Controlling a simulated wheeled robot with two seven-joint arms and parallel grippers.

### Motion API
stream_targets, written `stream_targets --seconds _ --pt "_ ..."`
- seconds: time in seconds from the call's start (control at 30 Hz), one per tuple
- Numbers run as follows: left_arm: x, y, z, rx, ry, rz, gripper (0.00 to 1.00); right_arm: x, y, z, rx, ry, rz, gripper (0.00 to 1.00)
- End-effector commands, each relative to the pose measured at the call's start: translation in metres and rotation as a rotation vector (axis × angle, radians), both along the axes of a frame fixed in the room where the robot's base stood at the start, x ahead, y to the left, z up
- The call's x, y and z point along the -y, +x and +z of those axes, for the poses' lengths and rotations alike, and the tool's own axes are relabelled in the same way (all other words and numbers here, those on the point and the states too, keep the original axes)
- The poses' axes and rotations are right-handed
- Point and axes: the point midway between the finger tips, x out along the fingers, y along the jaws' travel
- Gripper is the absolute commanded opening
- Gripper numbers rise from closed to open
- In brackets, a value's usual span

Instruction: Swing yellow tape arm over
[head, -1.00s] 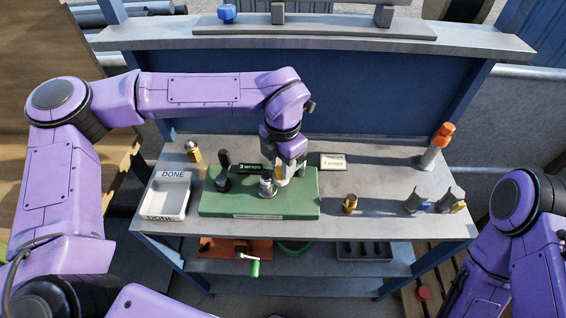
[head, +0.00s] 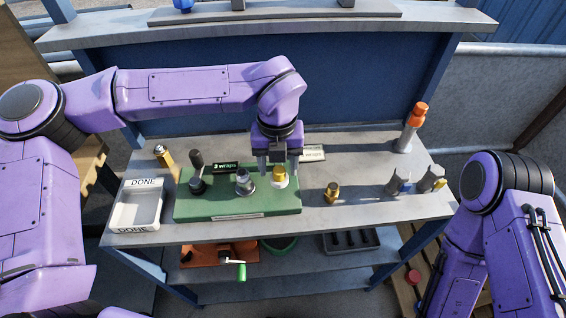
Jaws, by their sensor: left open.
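A small yellow-topped piece with a white lower part (head: 279,175), which may be the yellow tape arm, is at the right end of the green board (head: 200,208) on the bench. My left gripper (head: 278,166) points down over it, open, with one finger on each side. I cannot tell whether the fingers touch it. A silver fitting (head: 244,183) stands upright on the board to its left. A black-handled post (head: 198,175) stands further left. My right arm shows at the right, but its gripper is out of view.
A white tray marked DONE (head: 121,213) is left of the board. A brass fitting (head: 332,192), grey blocks (head: 393,186) and an orange-topped bottle (head: 411,130) stand to the right. A small sign (head: 312,153) is behind the gripper. The bench right of the board has bare room.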

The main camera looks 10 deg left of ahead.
Motion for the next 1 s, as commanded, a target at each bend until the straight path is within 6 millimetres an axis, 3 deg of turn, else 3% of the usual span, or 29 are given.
stream_targets --seconds 0.53,0.87,1.0 --pt "0.0 0.0 0.061 0.0 0.0 -0.001 0.57 0.0 0.0 0.056 0.0 0.0 0.0 0.63" --pt "0.0 0.0 0.061 0.0 0.0 -0.001 0.57 0.0 0.0 0.053 0.0 0.0 0.0 0.63" --pt "0.0 0.001 0.078 0.004 -0.001 0.001 0.57 0.0 0.0 0.048 0.0 0.0 0.0 0.63"
